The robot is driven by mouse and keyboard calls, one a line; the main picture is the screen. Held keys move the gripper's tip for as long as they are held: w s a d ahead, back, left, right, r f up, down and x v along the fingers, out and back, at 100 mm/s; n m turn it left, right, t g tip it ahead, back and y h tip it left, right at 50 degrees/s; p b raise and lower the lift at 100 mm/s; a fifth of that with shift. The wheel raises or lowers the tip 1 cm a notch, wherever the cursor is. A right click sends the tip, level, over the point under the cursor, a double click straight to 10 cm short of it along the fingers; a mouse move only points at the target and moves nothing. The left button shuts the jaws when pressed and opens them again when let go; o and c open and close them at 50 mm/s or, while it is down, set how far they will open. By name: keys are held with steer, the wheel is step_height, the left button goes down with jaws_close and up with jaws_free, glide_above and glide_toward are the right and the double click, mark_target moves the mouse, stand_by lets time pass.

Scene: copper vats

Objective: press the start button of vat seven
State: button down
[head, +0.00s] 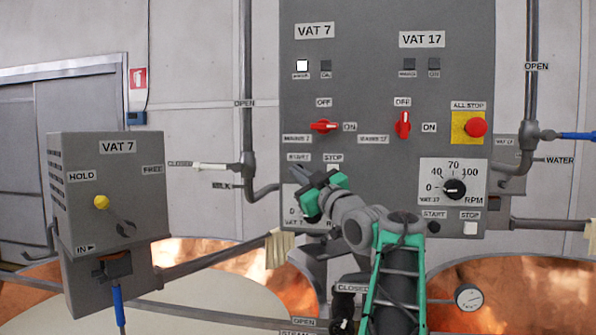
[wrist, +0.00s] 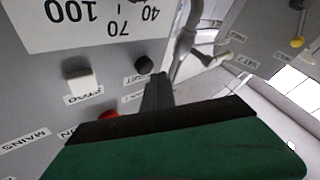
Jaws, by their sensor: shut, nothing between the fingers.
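The grey panel (head: 375,95) has a VAT 7 column on the left. Its START label (head: 298,157) shows in the head view, but my arm end hides the button. In the upside-down wrist view, the black start button (wrist: 143,64) is visible beside the white stop button (wrist: 78,79). The stop button also shows in the head view (head: 333,168). My gripper (head: 297,173) is shut and empty, in front of the start button area. In the wrist view its dark fingertip (wrist: 158,84) is close to the button; I cannot tell whether they touch.
Vat 7's red mains switch (head: 323,126) points to ON, and one white lamp (head: 302,65) is lit above it. Vat 17's switch (head: 403,124) points to OFF. The red all-stop (head: 475,127) is at right. A VAT 7 box (head: 105,200) stands at left.

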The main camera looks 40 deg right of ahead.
steer(key=shift+w+d, duration=0.2)
steer(key=shift+d, duration=0.1)
steer(key=shift+w+d, duration=0.3)
steer(key=shift+d, duration=0.1)
stand_by(0.8)
steer(key=shift+s+a+f, duration=0.1)
steer(key=shift+f, duration=0.05)
steer(key=shift+s+a+b, duration=0.45)
steer(key=shift+a+b, duration=0.15)
steer(key=shift+b, duration=0.15)
